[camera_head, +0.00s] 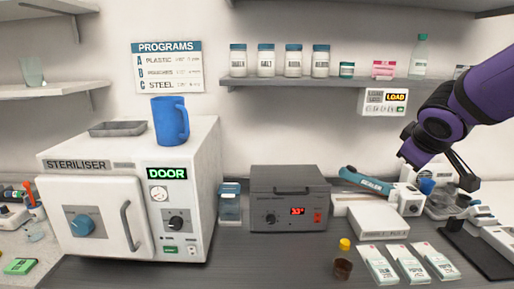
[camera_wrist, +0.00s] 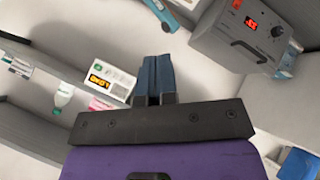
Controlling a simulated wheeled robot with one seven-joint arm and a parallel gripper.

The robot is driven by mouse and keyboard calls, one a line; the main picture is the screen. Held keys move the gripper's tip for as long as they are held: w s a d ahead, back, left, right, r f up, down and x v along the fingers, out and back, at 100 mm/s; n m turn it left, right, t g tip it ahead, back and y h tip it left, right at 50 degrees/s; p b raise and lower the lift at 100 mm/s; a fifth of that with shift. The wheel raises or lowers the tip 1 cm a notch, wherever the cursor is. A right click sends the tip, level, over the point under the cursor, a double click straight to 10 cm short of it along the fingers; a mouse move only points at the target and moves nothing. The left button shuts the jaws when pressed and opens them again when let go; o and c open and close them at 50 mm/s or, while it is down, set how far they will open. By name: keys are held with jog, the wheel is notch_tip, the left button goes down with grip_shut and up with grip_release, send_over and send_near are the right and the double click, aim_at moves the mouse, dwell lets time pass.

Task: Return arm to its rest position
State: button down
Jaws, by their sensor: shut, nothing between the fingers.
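My purple and black arm reaches in from the upper right of the head view. My gripper (camera_wrist: 155,78) shows in the wrist view with its two blue-grey fingers together and nothing between them. In the head view the gripper end (camera_head: 404,157) is in the air, in front of the wall and above the right part of the counter. It is apart from the things there. The fingertips are small and hard to make out in that view.
The LOAD display unit (camera_head: 384,101) hangs under the shelf (camera_head: 300,83), close to my arm. Below are the sealer (camera_head: 365,181) and white packets (camera_head: 410,262). A grey box with a red display (camera_head: 290,197), the steriliser (camera_head: 95,215) and a blue mug (camera_head: 168,121) stand left.

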jog(key=s+a+r+m+g+y, duration=0.1)
jog(key=s+a+m, duration=0.1)
jog(key=s, duration=0.8)
jog(key=s+a+m+g+y, duration=0.2)
jog(key=s+m, duration=0.1)
jog(key=s, duration=0.8)
jog(key=shift+s+a+r+m, duration=0.15)
jog(key=shift+r+m, duration=0.25)
